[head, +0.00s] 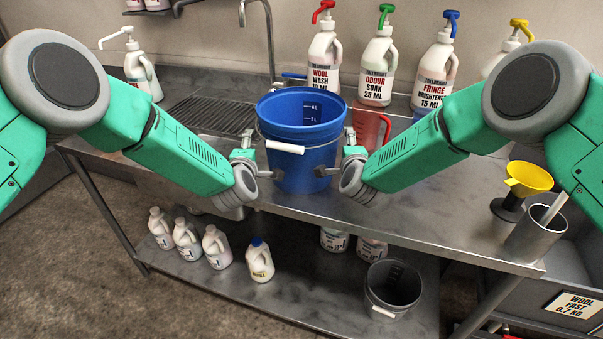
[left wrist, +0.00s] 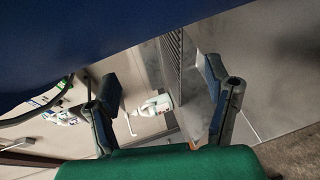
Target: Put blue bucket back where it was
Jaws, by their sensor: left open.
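The blue bucket (head: 300,160) is upright at the front middle of the steel bench (head: 420,195), with its white handle grip hanging at the front left. It looks empty, with level marks inside. My left gripper (head: 262,158) is at the bucket's left side, fingers spread. My right gripper (head: 340,156) is at its right side, fingers also apart. I cannot tell whether either touches the wall. In the left wrist view, the bucket's blue wall (left wrist: 70,45) fills the top, and the open left fingers (left wrist: 160,105) have no bucket wall between them.
A red jug (head: 370,127) stands right behind the bucket. Pump bottles (head: 378,65) line the wall. A yellow funnel (head: 528,178) and a metal cup (head: 535,235) stand at the right end. The lower shelf holds white jugs (head: 217,247) and a grey bucket (head: 393,287).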

